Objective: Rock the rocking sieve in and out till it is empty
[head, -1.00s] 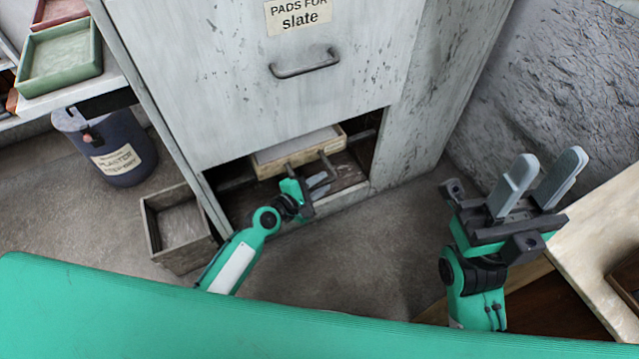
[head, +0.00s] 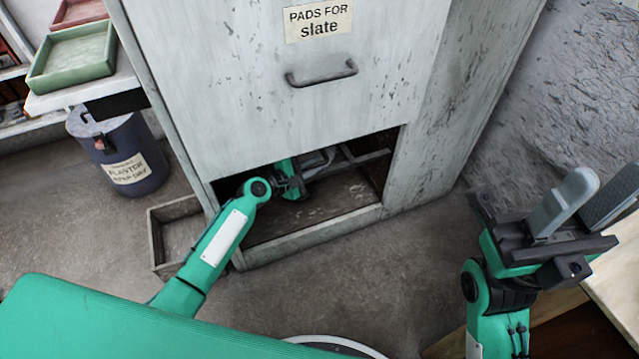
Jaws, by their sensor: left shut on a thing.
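My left gripper (head: 318,163) reaches into the low opening of the grey cabinet (head: 235,100), its fingers just under the front panel's lower edge. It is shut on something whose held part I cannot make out. The wooden-framed rocking sieve is not in sight now; the front panel hides the inside of the cabinet above and behind the gripper. A rail (head: 366,158) runs inward beside the gripper. I cannot see how much is in the sieve. My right gripper (head: 592,205) is open and empty at the right, away from the cabinet.
An open wooden box (head: 158,240) stands on the floor left of the opening. A dark blue plaster bin (head: 135,165) is behind it, near a bench with a green tray (head: 75,60). The cabinet has a handle (head: 322,74).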

